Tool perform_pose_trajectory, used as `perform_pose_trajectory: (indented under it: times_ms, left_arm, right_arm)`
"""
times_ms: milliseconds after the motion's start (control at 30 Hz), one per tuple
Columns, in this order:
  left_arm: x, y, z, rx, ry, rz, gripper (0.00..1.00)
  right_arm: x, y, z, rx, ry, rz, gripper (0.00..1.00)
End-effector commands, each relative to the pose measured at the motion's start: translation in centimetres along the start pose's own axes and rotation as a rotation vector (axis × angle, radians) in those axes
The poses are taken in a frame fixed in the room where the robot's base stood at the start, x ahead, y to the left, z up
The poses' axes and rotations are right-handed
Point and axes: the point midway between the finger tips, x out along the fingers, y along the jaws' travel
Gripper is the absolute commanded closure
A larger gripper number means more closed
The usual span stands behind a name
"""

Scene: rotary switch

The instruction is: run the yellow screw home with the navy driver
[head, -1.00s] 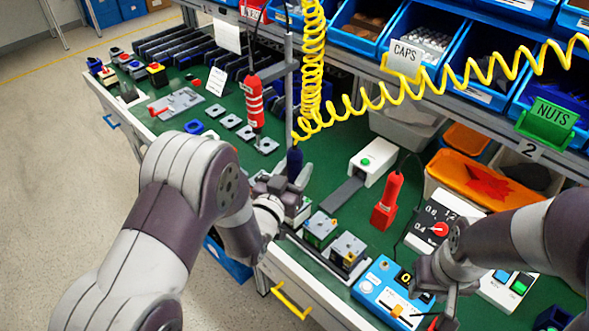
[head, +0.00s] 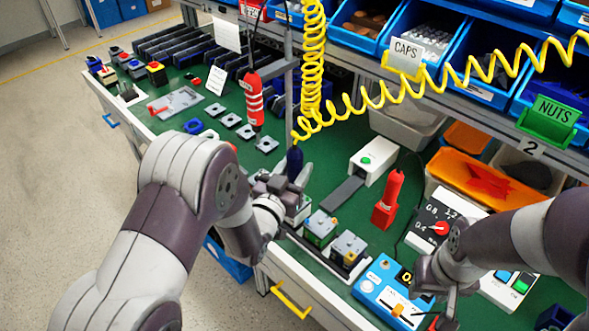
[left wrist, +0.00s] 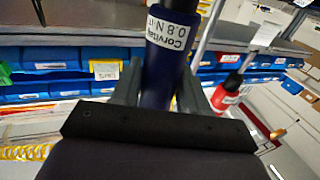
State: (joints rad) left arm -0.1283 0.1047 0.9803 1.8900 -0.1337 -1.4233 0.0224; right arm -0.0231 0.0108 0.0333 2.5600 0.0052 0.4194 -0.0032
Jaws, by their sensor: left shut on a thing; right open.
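The navy driver (head: 294,163) hangs below the yellow coiled cord in the head view, upright. My left gripper (head: 285,190) is shut on it. In the left wrist view the navy driver (left wrist: 168,62) stands between the two fingers, with a white label reading 0.8 N. The driver's tip and the yellow screw are hidden behind my left arm and gripper. Two switch units (head: 347,250) with metal tops stand in a rail to the right of my left gripper. My right gripper (head: 440,309) is over the blue box at the front right, open.
A red-banded driver (head: 253,100) hangs left of the navy one, and another red driver (head: 388,199) stands to the right. The blue box (head: 385,288) and a dial box (head: 440,222) sit at the right. Parts bins (head: 425,35) line the back.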

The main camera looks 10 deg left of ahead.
Motion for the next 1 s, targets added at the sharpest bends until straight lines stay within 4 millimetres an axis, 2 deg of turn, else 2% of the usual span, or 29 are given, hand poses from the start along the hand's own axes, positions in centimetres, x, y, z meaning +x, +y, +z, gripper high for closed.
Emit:
perform_pose_trajectory:
  times_ms: [1000]
  left_arm:
    - [-0.02,0.00,0.40,0.000,-0.001,0.000,1.00]
  right_arm:
    - [0.53,0.00,0.06,0.000,0.000,0.000,0.57]
